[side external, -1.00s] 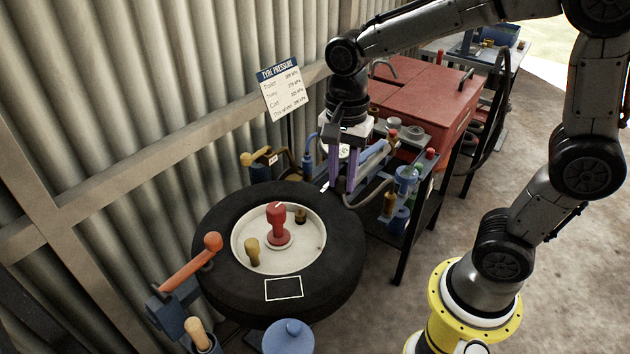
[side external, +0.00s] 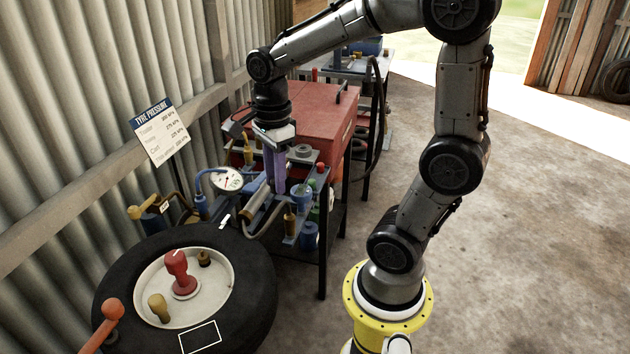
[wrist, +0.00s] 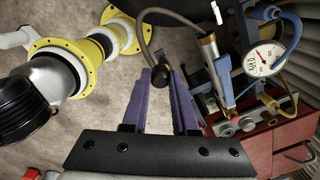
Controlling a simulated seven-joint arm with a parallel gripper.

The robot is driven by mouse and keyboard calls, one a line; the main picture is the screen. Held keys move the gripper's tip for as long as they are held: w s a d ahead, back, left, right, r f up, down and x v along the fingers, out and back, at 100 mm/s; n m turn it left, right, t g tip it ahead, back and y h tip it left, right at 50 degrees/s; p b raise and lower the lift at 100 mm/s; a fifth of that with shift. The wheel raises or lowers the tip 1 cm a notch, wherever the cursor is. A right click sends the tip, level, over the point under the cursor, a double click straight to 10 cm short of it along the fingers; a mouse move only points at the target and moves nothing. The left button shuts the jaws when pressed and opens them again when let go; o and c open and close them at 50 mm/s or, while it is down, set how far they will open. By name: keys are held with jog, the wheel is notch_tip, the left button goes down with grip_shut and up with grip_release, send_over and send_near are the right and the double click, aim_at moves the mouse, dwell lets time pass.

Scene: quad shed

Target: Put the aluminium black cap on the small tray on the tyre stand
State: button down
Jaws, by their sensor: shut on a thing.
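My gripper (side external: 277,190) points down with purple fingers, above the tool bench beside the tyre. Its fingertips also show in the wrist view (wrist: 168,72). The tyre (side external: 255,285) lies flat at the lower left. A pale round dish (side external: 215,293) in its middle holds a red knobbed piece (side external: 178,270) and two brass-coloured pieces. I cannot tell which surface is the small tray.
A pressure gauge (side external: 228,179) stands left of my gripper, with a curved hose (side external: 262,228) below. Blue containers (side external: 301,196) and other small items crowd the bench to the right. A red toolbox (side external: 320,115) is behind. The floor at the right is clear.

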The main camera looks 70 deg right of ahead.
jog(key=s+d+f+m, duration=0.1)
jog(key=s+d+m, duration=0.8)
jog(key=d, duration=0.5)
jog(key=w+d+f, duration=0.2)
jog(key=d+f, duration=0.1)
jog(key=w+d+f, duration=0.3)
jog(key=d, duration=0.1)
jog(key=w+d+f, duration=0.3)
jog(key=d, duration=0.1)
jog(key=shift+f, duration=0.35)
jog(key=shift+w+d+f, duration=0.15)
jog(key=shift+d+f, duration=0.15)
jog(key=shift+f, duration=1.55)
jog(key=shift+f, duration=0.15)
jog(key=c, duration=1)
grip_release()
